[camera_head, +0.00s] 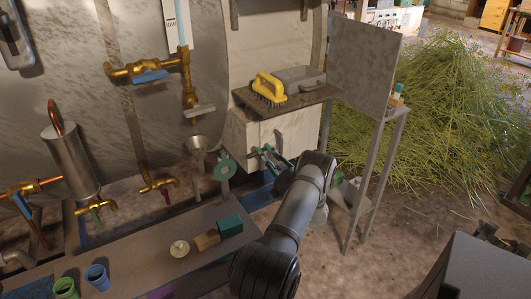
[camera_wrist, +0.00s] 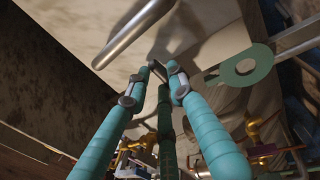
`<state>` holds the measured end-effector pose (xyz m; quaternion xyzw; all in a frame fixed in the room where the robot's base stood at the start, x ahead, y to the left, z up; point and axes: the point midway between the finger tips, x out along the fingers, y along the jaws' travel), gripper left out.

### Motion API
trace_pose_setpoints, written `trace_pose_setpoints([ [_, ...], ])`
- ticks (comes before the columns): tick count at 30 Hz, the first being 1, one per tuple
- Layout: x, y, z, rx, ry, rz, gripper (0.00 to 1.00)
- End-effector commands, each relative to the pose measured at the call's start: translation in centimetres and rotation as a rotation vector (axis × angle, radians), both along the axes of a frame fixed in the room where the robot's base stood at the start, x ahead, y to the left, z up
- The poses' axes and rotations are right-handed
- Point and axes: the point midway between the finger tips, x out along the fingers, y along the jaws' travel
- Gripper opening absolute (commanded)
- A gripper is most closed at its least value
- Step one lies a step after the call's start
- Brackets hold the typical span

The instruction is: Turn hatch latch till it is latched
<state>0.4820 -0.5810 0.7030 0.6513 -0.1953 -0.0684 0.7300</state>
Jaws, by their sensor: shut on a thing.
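My gripper (camera_head: 268,157) has teal fingers and is at the front of the pale hatch box (camera_head: 254,132), below a small shelf. In the wrist view its fingertips (camera_wrist: 158,76) are drawn together on a small grey piece (camera_wrist: 157,68), which I take to be the hatch latch. The fingers cover most of it, so its angle is hard to tell. A round metal bar (camera_wrist: 136,32) crosses the pale hatch face (camera_wrist: 90,25) just beyond the fingertips. In the head view the latch itself is hidden by the gripper.
A green disc with a hole (camera_head: 225,168) stands left of my gripper. A yellow brush (camera_head: 269,88) sits on the shelf (camera_head: 300,97) above. A metal stand (camera_head: 365,62) is close on the right. A bench (camera_head: 130,245) with small blocks and cups is at lower left.

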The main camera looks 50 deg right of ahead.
Motion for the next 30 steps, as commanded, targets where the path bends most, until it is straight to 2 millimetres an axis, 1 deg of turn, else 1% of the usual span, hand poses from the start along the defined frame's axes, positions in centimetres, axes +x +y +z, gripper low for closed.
trace_pose_setpoints([
  [1,-0.32,-0.27,-0.06,0.024,-0.009,-0.009,0.0],
  [9,-0.34,-0.28,-0.29,0.103,-0.041,-0.008,0.0],
  [24,-0.35,-0.25,-0.43,0.123,-0.047,-0.009,0.0],
  [25,-0.35,-0.24,-0.43,0.123,-0.047,-0.009,0.22],
  [30,-0.26,-0.17,-0.41,0.121,-0.046,-0.006,0.32],
])
